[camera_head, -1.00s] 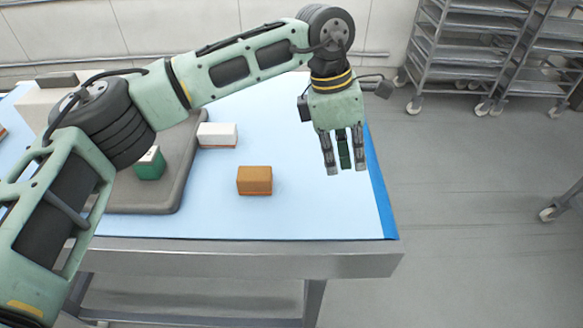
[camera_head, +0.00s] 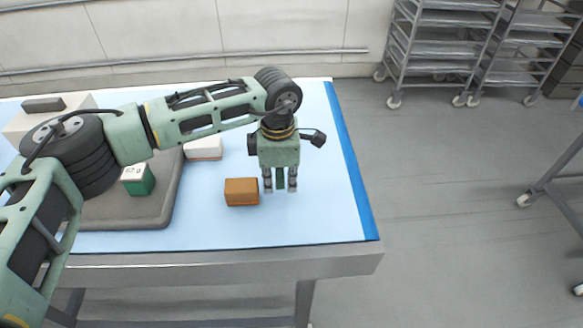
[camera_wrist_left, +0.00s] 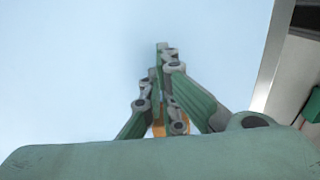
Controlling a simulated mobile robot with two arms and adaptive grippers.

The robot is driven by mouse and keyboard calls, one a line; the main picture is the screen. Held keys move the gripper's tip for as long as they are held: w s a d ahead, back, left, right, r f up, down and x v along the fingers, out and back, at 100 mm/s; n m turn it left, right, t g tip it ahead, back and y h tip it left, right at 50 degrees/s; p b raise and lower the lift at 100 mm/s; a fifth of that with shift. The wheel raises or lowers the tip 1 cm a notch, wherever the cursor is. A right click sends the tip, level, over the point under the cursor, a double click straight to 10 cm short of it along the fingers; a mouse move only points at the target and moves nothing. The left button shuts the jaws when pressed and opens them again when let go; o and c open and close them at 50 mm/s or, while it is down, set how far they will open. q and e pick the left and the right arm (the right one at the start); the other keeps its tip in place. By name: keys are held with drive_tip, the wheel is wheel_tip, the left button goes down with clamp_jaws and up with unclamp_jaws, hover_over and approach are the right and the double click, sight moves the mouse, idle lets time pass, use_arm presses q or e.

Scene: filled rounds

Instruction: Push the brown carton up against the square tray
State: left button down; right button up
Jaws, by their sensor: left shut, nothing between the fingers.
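The brown carton (camera_head: 241,192) sits on the light blue table top, to the right of the grey square tray (camera_head: 110,214), with a strip of bare blue between them. The tray is partly hidden by my left arm. My left gripper (camera_head: 280,188) is shut and empty, pointing down just right of the carton; I cannot tell whether it touches the carton. In the left wrist view the closed fingers (camera_wrist_left: 168,88) cover most of the carton, and only a bit of orange-brown (camera_wrist_left: 158,129) shows behind them. My right gripper is not in view.
A green box (camera_head: 138,181) with a white top stands on the tray. A white carton (camera_head: 206,149) is behind the brown carton, near the tray's right side. The table's right edge has a dark blue border (camera_head: 352,165). Wheeled racks (camera_head: 450,50) stand beyond on the floor.

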sight(254, 182)
use_arm(q)
drive_tip(key=shift+a, duration=0.55)
drive_tip(key=shift+d+f, duration=0.1)
drive_tip(key=a+b, duration=0.2)
drive_tip(key=a, duration=0.1)
drive_tip(key=a+b, duration=0.1)
drive_tip(key=a, duration=0.1)
drive_tip(key=shift+f+b, duration=0.4)
drive_tip(key=a+b, duration=0.1)
drive_tip(key=a, duration=0.1)
drive_tip(key=a+b, duration=0.1)
drive_tip(key=a, duration=0.1)
drive_tip(key=a+b, duration=0.1)
drive_tip(key=a, duration=0.2)
drive_tip(key=shift+r, duration=0.3)
drive_tip(key=shift+a+r, duration=0.1)
drive_tip(key=shift+a, duration=0.1)
drive_tip(key=shift+r, duration=0.1)
drive_tip(key=shift+d, duration=0.1)
